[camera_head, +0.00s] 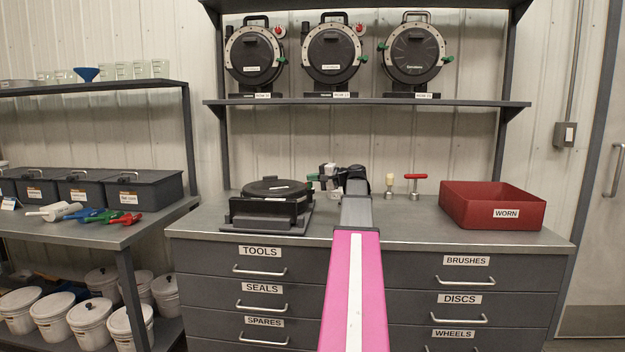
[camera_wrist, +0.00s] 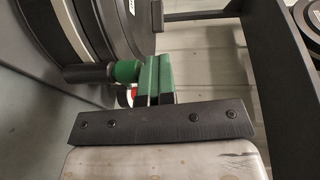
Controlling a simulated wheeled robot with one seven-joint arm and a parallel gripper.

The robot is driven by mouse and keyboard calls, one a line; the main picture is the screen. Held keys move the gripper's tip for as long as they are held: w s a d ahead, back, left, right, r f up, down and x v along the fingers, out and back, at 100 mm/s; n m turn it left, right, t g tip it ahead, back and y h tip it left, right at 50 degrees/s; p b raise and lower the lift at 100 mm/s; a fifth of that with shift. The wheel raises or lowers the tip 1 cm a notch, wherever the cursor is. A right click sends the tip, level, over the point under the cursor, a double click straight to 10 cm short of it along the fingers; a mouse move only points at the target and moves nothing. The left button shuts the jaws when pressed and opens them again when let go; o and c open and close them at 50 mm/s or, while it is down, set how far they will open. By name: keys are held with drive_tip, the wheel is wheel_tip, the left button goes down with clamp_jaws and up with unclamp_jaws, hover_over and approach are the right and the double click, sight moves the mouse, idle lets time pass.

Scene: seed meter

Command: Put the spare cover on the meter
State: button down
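On the bench, a black round seed meter (camera_head: 262,190) lies face up in a low black cradle (camera_head: 268,213), with a white label on top. I cannot tell whether the round top is a cover. My gripper (camera_head: 318,180) is at its right side, close to a green knob. In the wrist view my gripper's two green fingers (camera_wrist: 157,78) are together with only a thin gap. The green knob (camera_wrist: 127,71) on a shaft beside a dark disc (camera_wrist: 105,30) appears at the left finger; touching is unclear. I cannot pick out a separate spare cover.
Three upright meters (camera_head: 332,54) stand on the shelf above. Right of my arm are a pale-topped tool (camera_head: 389,185), a red T-handled tool (camera_head: 415,183) and a red WORN bin (camera_head: 492,205). The bench front is clear. Labelled drawers are below.

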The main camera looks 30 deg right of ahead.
drive_tip(key=shift+s+d+r, duration=0.1)
drive_tip(key=shift+s+r, duration=0.1)
drive_tip(key=shift+r, duration=0.25)
drive_tip(key=shift+s+d+r, duration=0.1)
drive_tip(key=shift+s+r, duration=0.1)
drive_tip(key=shift+r, duration=0.2)
idle(0.7)
drive_tip(key=shift+s+d, duration=0.15)
drive_tip(key=shift+s, duration=0.25)
idle(1.1)
idle(0.4)
drive_tip(key=c, duration=1.4)
unclamp_jaws()
drive_tip(key=shift+c, duration=0.2)
drive_tip(key=shift+r, duration=0.1)
wheel_tip(320, 180, up, 9)
drive_tip(key=shift+r, duration=0.2)
drive_tip(key=shift+s, duration=0.1)
